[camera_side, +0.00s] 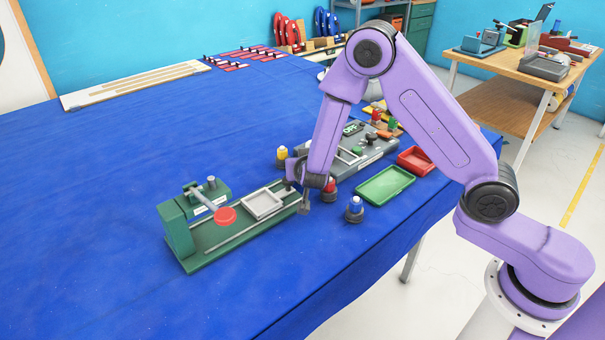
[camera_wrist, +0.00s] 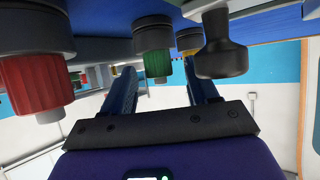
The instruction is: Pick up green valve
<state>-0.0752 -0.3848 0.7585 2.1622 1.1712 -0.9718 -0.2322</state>
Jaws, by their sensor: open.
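The green valve (camera_wrist: 156,62) shows in the wrist view, which looks upside down, with the table at the top. It is a ribbed green cap on a dark round base. My gripper (camera_wrist: 159,80) is open, its two blue fingers apart, with the green valve showing between them. I cannot tell how far the fingertips are from it, and nothing is held. In the side view my arm's end hides this valve, and the fingers are hard to make out.
A red valve (camera_wrist: 33,84) is to the left and a yellow valve (camera_wrist: 189,68) behind. A black knob (camera_wrist: 221,58) is close on the right.

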